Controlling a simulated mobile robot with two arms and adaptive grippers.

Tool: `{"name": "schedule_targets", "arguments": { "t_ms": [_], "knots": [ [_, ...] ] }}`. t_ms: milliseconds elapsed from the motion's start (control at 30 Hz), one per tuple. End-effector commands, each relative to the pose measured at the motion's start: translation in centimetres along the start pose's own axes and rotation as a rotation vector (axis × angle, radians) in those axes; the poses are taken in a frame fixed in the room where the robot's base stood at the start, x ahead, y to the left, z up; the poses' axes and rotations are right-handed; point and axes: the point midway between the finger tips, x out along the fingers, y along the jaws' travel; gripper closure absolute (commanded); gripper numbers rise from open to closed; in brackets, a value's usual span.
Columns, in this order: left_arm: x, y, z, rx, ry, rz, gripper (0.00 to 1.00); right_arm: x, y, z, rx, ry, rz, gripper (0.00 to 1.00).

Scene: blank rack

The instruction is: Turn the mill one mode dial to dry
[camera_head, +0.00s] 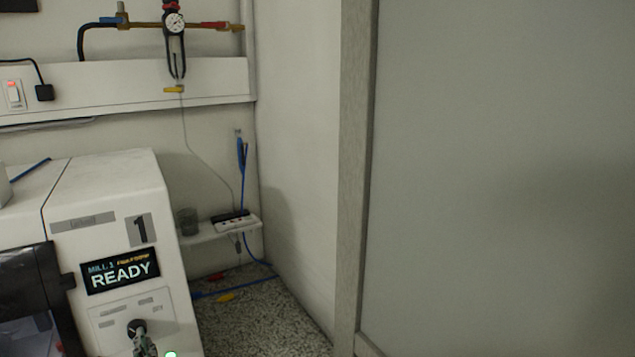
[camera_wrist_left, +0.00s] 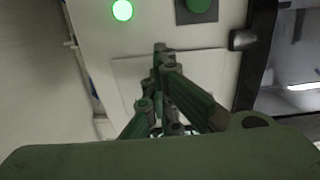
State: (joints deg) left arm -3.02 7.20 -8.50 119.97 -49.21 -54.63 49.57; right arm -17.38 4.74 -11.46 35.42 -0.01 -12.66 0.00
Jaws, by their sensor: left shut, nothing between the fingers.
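Mill one (camera_head: 105,187) is the white machine at the lower left of the head view, marked with a large 1. Its display (camera_head: 120,271) reads READY. The dark mode dial (camera_head: 135,327) sits on the panel below the display, with small labels around it too small to read. My left gripper (camera_head: 142,341) is at the bottom edge of the head view, just below and in front of the dial. In the left wrist view its fingers (camera_wrist_left: 161,50) are shut together, empty, close to the panel. They hide the dial there, so I cannot tell whether they touch it. My right gripper is not in view.
A lit green light (camera_head: 171,354) is right of the gripper. A dark square plate with a green round button (camera_wrist_left: 198,6) shows in the left wrist view. A black-framed door (camera_head: 40,300) is on the mill's left. A low shelf (camera_head: 220,230) and a wall stand to the right.

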Motion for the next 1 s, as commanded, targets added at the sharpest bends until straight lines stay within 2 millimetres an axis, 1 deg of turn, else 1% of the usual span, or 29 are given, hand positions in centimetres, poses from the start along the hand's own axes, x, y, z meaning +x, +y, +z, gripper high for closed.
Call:
{"name": "schedule_targets", "arguments": {
  "t_ms": [33,267,600,1000],
  "knots": [
    [0.1,-0.2,-0.4,-0.003,0.011,-0.002,1.00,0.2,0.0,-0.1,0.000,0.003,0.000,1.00],
    [0.1,-1.0,-0.2,-0.002,0.010,-0.006,1.00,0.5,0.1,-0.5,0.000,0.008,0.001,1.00],
    [0.1,-2.1,-0.4,-0.001,0.009,-0.010,1.00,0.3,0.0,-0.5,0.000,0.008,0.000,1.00],
    [0.2,-2.6,-0.5,0.002,0.008,-0.011,1.00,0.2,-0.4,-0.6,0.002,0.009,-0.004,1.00]
  ]
}}
